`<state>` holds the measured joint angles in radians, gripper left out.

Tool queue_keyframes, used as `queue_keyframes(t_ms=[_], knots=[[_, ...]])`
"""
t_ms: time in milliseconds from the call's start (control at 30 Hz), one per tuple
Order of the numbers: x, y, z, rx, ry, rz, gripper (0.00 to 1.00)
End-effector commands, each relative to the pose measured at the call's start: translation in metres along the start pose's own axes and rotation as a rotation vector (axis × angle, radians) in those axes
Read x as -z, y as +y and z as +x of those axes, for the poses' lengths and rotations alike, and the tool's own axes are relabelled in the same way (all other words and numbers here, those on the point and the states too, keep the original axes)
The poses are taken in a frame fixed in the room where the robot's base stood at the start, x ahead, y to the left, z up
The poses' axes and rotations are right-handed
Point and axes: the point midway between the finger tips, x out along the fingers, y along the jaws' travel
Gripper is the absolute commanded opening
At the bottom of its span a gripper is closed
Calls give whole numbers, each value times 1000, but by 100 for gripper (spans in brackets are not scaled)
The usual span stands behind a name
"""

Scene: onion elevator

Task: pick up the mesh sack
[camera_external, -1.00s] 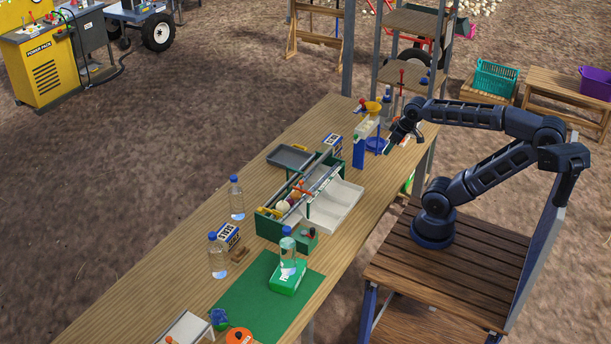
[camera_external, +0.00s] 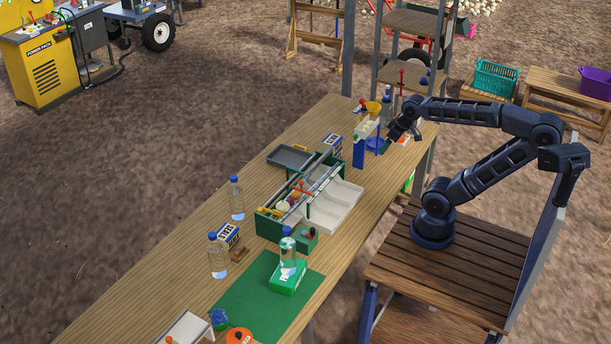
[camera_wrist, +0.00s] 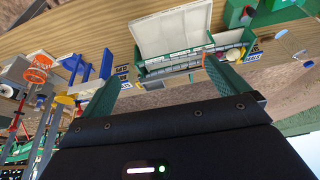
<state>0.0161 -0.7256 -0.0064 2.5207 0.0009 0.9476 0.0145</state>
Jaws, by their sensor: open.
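I cannot make out a mesh sack for certain in either view. A small blue crumpled item (camera_external: 219,317) lies at the near end of the table by the green mat, too small to identify. My gripper (camera_external: 391,146) is over the far right part of the table, near a blue dish (camera_external: 375,144), far from that item. In the wrist view my gripper (camera_wrist: 160,67) has its two green fingers wide apart with nothing held between them.
A green toolbox with white trays (camera_external: 335,204) stands mid-table; it also shows in the wrist view (camera_wrist: 170,30). Bottles (camera_external: 237,198) stand left of it. A clear bottle stands on a green box (camera_external: 289,280) on the green mat (camera_external: 240,298). A post stands behind my gripper.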

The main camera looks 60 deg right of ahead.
Motion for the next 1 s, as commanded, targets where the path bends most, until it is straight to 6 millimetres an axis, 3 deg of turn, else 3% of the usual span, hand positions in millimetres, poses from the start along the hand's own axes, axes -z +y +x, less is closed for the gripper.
queue_keyframes(t_ms=[167,467,700,1000], knots=[[39,25,11,-14,-15,127,99],[105,92,40,-58,-28,380,99],[146,159,72,-111,-34,579,99],[175,259,120,-201,-36,817,99]])
